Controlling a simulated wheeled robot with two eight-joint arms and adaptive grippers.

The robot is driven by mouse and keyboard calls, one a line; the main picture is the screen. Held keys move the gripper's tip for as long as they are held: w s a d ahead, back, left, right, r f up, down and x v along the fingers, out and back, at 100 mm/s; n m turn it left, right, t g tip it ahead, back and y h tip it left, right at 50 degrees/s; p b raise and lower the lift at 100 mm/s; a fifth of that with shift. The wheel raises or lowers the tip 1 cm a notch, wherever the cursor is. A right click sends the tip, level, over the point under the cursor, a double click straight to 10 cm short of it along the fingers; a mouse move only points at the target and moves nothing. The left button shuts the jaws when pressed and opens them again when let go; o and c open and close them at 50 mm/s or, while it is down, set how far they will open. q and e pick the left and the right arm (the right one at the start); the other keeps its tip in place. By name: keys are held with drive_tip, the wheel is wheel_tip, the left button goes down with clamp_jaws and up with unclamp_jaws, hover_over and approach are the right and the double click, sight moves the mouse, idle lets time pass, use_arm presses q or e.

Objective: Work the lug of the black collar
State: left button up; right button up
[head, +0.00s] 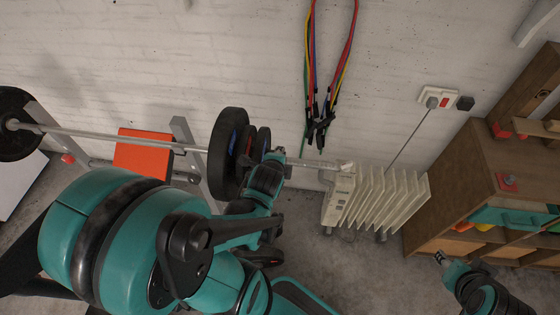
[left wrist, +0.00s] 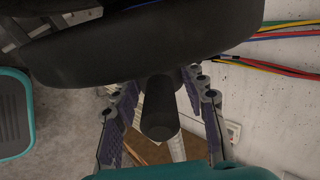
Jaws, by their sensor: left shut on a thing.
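The black collar sits on the barbell's grey sleeve (head: 318,163), against the plates; in the head view my gripper and arm mostly hide it. In the left wrist view its lug (left wrist: 160,108) is a dark, blunt cylinder pointing toward the camera, with the sleeve (left wrist: 178,149) behind it. My left gripper (head: 277,155) is at the collar, just right of the plates. Its fingers (left wrist: 160,88) lie on both sides of the lug and are shut on it; the contact itself is not clear. My right gripper (head: 441,257) is at lower right by the shelf, small and hard to read.
Black plates (head: 228,152) stand left of my left gripper; their rim (left wrist: 150,50) fills the top of the wrist view. A white radiator (head: 375,200) is close under the sleeve's end. Coloured bands (head: 312,80) hang on the wall. A wooden shelf (head: 455,185) stands at right.

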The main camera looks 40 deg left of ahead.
use_arm(q)
drive_tip(key=o, duration=1.2)
drive_tip(key=shift+a, duration=0.15)
drive_tip(key=shift+o, duration=1.1)
drive_tip(key=shift+a+f, duration=0.1)
drive_tip(key=shift+a, duration=0.05)
use_arm(e)
drive_tip(key=shift+a, duration=0.25)
use_arm(q)
drive_tip(key=shift+d, duration=0.2)
use_arm(e)
drive_tip(key=shift+d, duration=0.1)
use_arm(q)
drive_tip(key=v, duration=0.7)
drive_tip(key=shift+s+r, duration=0.15)
drive_tip(key=shift+r, duration=0.05)
